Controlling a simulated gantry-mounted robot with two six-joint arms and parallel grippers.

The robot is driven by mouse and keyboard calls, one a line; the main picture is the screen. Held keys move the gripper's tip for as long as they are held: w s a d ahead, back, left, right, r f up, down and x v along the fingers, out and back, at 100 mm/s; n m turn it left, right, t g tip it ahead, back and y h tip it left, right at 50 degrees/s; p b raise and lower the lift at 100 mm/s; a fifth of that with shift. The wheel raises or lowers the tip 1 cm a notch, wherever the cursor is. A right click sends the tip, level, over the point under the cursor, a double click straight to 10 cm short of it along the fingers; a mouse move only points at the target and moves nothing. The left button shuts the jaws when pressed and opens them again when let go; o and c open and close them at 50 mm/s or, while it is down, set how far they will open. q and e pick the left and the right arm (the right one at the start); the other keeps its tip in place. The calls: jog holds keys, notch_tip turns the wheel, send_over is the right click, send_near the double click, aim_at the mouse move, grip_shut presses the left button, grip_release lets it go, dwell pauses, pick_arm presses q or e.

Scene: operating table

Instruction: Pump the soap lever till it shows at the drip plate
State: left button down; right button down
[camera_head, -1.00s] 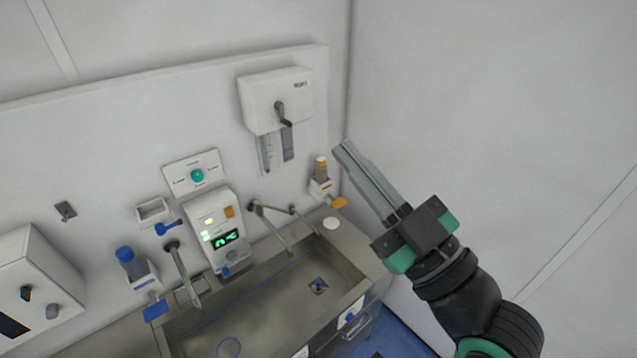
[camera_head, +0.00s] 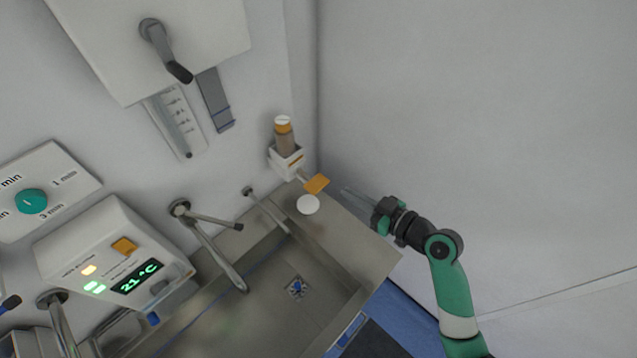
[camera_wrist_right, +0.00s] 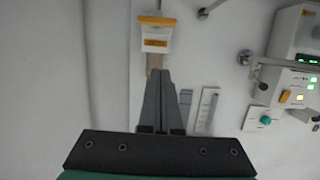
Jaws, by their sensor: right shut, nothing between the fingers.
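The soap dispenser (camera_head: 285,148) is a white wall holder with an amber-brown bottle, at the upper middle of the head view. Its orange lever (camera_head: 317,183) sticks out low to the right. A round white drip plate (camera_head: 308,205) lies on the sink's corner below it and looks bare. My right gripper (camera_head: 346,190) is shut and empty, to the right of the lever and apart from it in the head view. In the right wrist view the fingers (camera_wrist_right: 162,76) point toward the dispenser (camera_wrist_right: 156,40), whose orange lever (camera_wrist_right: 157,20) shows at the top. My left gripper is not in view.
The steel sink (camera_head: 335,245) has taps (camera_head: 215,250) along the wall. A white box with a dark lever (camera_head: 160,45) hangs above left. A control panel (camera_head: 125,260) reads 21 °C. The wall to the right is bare.

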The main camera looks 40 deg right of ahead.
send_near(310, 179)
jog(key=w+r, duration=0.4)
notch_tip(310, 179, down, 4)
jog(key=shift+a+r+b, duration=0.1)
jog(key=shift+a+b, duration=0.1)
jog(key=shift+b, duration=0.65)
